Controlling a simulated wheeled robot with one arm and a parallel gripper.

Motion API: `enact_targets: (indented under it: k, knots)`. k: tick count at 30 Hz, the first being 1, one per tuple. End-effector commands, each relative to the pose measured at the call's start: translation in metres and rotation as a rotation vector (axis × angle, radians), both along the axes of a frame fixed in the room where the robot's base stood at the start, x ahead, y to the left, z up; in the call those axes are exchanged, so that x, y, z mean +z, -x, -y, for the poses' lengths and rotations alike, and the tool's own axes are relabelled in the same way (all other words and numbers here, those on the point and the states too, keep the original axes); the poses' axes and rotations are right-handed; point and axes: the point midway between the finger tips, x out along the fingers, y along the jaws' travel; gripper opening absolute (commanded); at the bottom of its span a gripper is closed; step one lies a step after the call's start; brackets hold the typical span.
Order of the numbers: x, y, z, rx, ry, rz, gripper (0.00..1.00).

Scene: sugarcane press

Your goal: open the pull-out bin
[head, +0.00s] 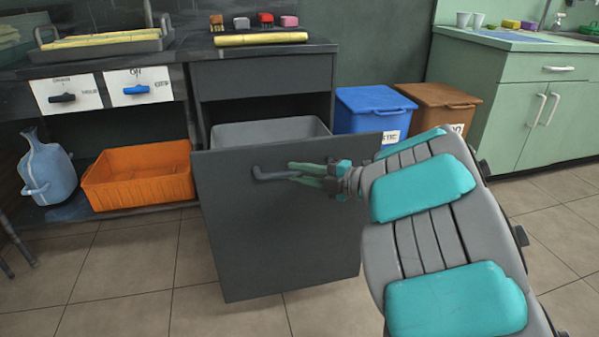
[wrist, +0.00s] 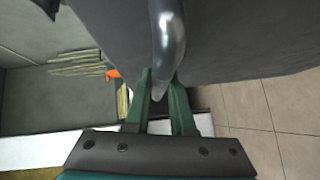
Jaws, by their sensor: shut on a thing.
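The pull-out bin has a dark grey front panel (head: 280,235) and stands partly out from under the dark counter. A light grey bin liner (head: 268,131) shows behind the panel, its open top partly in view. A grey bar handle (head: 262,174) sits on the upper part of the panel. My gripper (head: 292,173) is at the handle, with its green fingers closed on it. In the wrist view the handle (wrist: 167,40) runs down between the two fingertips (wrist: 163,78). The inside of the liner is mostly hidden by the panel.
A blue bin (head: 372,108) and a brown bin (head: 436,105) stand right of the pull-out bin. An orange crate (head: 140,176) and a blue jug (head: 46,170) are on the low shelf at left. The tiled floor (head: 130,262) before the panel is clear.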

Motion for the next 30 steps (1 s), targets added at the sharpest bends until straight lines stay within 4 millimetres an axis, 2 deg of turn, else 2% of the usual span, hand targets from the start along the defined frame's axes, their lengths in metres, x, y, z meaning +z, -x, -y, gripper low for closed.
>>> enact_targets:
  k: [4,5,12,23,30]
  knots:
    - [-0.002,0.001,0.0,0.002,0.002,-0.004,0.0]
    - [-0.002,0.001,0.0,0.002,0.002,-0.004,0.25]
    - [-0.001,0.0,0.0,0.001,0.001,-0.002,0.52]
    - [0.001,0.002,0.005,0.001,0.001,0.0,0.52]
    - [0.006,0.017,0.035,-0.003,0.002,0.001,0.52]
